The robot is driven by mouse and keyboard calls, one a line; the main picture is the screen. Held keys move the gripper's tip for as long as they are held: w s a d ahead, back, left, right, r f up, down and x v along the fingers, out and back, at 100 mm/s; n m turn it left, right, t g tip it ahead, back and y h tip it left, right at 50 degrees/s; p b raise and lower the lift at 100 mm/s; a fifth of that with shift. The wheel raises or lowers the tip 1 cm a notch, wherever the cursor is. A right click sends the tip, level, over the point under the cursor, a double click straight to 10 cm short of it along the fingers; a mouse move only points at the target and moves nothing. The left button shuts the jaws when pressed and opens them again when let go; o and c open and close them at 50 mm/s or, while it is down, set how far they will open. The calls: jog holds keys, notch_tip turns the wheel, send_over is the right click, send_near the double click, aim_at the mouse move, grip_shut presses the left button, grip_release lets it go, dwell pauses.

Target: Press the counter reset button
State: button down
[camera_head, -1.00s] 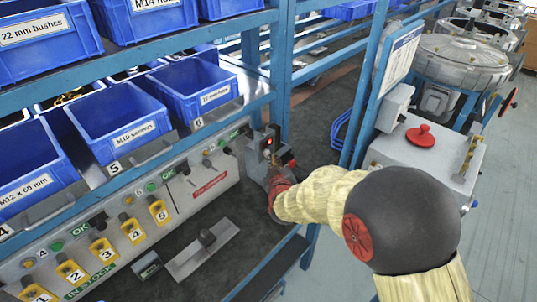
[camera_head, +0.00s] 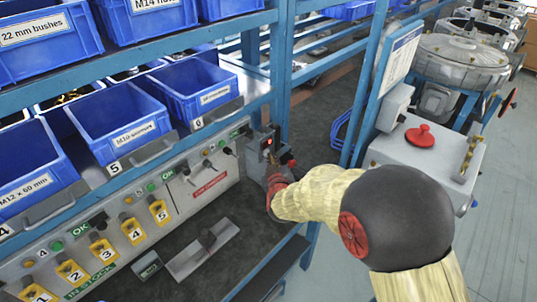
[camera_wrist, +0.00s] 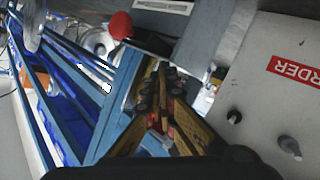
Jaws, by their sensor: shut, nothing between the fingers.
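The counter is a small grey unit with a lit red display (camera_head: 267,143), at the far end of the bench's control panel. A small red knob (camera_head: 291,163) shows at its right side; I cannot tell whether this is the reset button. My gripper (camera_head: 273,172) is close in front of the unit, its fingertips mostly hidden in the head view. In the wrist view my gripper (camera_wrist: 163,82) is shut and empty, pointing at the unit. A red round knob (camera_wrist: 120,25) lies up and left of the fingertips. Contact cannot be made out.
The control panel (camera_head: 215,185) with switches and numbered yellow tags runs along the left. Blue bins (camera_head: 120,125) stand above it. A blue post (camera_head: 281,75) rises behind the counter. A grey box with a red mushroom knob (camera_head: 421,135) stands to the right.

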jog(key=shift+d, duration=0.1)
dwell(0.3)
jog(key=shift+s+d, duration=0.45)
jog(key=shift+d, duration=0.05)
jog(key=shift+d, duration=0.1)
jog(key=s+d, duration=0.1)
jog(key=d, duration=0.1)
jog(key=s+d, duration=0.1)
jog(key=s, duration=0.1)
jog(key=shift+d+b, duration=0.4)
dwell(0.7)
